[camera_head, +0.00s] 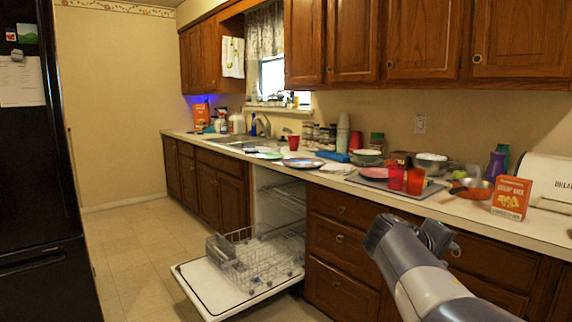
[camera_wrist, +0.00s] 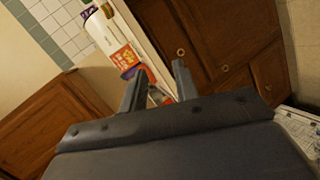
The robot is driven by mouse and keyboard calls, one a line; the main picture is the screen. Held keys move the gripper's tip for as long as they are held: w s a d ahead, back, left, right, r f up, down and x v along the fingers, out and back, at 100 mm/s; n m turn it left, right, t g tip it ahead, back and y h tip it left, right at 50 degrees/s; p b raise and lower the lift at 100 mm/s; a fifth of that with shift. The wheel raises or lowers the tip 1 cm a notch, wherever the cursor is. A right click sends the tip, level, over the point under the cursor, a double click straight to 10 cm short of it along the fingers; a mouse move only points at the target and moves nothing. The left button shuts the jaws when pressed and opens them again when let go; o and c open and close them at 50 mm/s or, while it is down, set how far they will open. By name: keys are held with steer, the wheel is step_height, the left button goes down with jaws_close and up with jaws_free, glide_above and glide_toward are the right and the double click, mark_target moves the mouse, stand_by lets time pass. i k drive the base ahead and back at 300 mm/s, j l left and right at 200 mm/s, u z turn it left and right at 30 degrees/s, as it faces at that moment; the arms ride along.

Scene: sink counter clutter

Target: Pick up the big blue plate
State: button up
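A round plate with a blue rim (camera_head: 303,163) lies flat near the front edge of the counter (camera_head: 480,218), right of the sink, in the head view. In the head view my arm is at the lower right, in front of the drawers and well to the right of the plate. The plate cannot be made out in the wrist view.
The dishwasher door (camera_head: 215,295) hangs open below the plate, its lower rack (camera_head: 262,262) pulled out. Near the plate are a red cup (camera_head: 293,143), a blue object (camera_head: 332,156) and a pink plate (camera_head: 367,173). An orange-red box (camera_head: 511,197) stands at right. Floor at left is clear.

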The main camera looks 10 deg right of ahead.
mark_target(296, 163)
steer(key=i+u, duration=0.2)
steer(key=i, duration=0.4)
steer(key=i+l+u, duration=0.2)
steer(key=i, duration=0.35)
steer(key=i+l+u, duration=0.15)
steer(key=i+l, duration=0.15)
steer(key=i, duration=0.3)
steer(key=i+l+u, duration=0.2)
steer(key=i, duration=0.35)
steer(key=i+l+u, duration=0.2)
steer(key=i+l, duration=0.3)
